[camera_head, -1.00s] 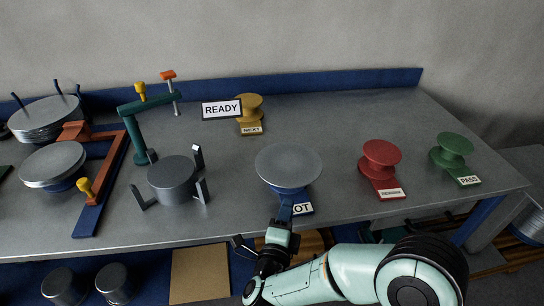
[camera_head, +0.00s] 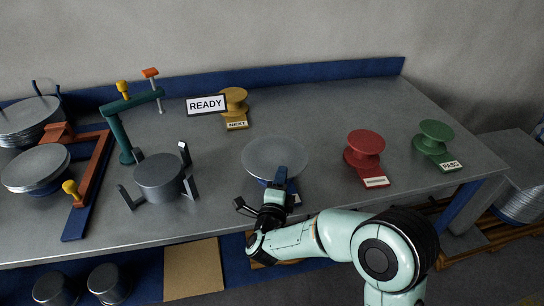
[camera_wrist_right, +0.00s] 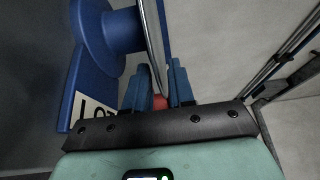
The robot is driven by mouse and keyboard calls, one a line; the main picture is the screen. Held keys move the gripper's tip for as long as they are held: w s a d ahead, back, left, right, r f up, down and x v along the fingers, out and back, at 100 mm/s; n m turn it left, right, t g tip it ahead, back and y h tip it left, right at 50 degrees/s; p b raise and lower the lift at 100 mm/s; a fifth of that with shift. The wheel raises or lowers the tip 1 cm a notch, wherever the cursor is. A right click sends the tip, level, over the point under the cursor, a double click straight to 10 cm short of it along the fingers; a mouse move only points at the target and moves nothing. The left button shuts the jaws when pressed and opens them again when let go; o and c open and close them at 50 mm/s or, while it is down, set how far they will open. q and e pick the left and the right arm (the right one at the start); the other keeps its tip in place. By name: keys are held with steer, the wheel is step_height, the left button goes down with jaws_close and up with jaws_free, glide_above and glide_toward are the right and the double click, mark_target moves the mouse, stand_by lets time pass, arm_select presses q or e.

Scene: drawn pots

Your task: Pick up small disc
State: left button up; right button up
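A thin round grey disc (camera_head: 274,157) lies flat on the blue LOT stand (camera_wrist_right: 104,38) near the front middle of the bench. In the right wrist view the disc (camera_wrist_right: 153,40) shows edge-on beside the stand. My right gripper (camera_head: 281,176) is at the disc's near edge. In the wrist view its two blue fingers (camera_wrist_right: 162,78) stand apart, one on each side of the rim, with a small red part between them. I see no clear grip on the rim. My left gripper is not in view.
A grey three-jawed chuck (camera_head: 160,175) stands left of the disc. A red spool-shaped stand (camera_head: 365,148) and a green PASS one (camera_head: 434,136) are to the right. A yellow NEXT stand (camera_head: 234,100) and a READY sign (camera_head: 206,105) are behind.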

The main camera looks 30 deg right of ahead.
jaws_close()
steer(key=shift+r, duration=0.2)
steer(key=shift+r+p, duration=0.5)
steer(key=shift+r, duration=1.1)
